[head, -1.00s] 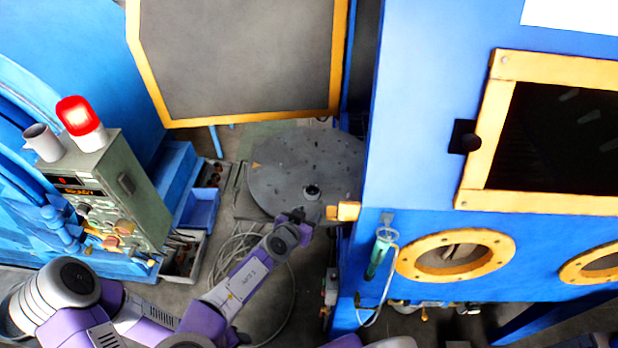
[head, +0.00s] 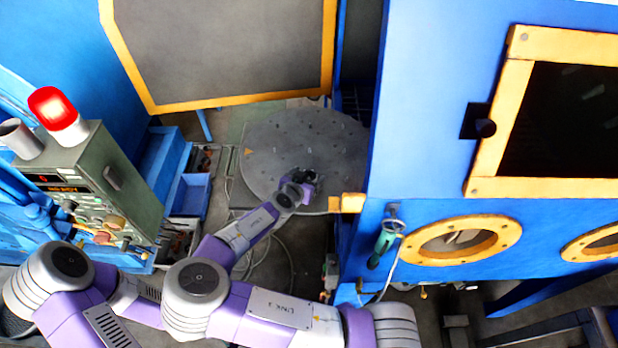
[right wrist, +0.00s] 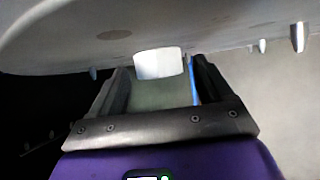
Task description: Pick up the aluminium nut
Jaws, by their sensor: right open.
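In the right wrist view a short, pale cylindrical piece (right wrist: 160,63), which looks like the aluminium nut, sits at the underside or face of a grey disc (right wrist: 60,35). My right gripper (right wrist: 163,76) is open, with one finger on each side of the piece. I cannot tell whether the fingers touch it. In the head view my right gripper (head: 306,180) is over the front part of the round grey turntable (head: 270,150) and hides the nut. My left gripper is not in view.
A blue cabinet (head: 450,230) with yellow-ringed ports stands right of the turntable, and a yellow block (head: 347,203) juts out near its rim. A control box (head: 125,180) with a red lamp (head: 52,107) stands left. A yellow-framed panel (head: 220,50) is behind. Small studs dot the disc.

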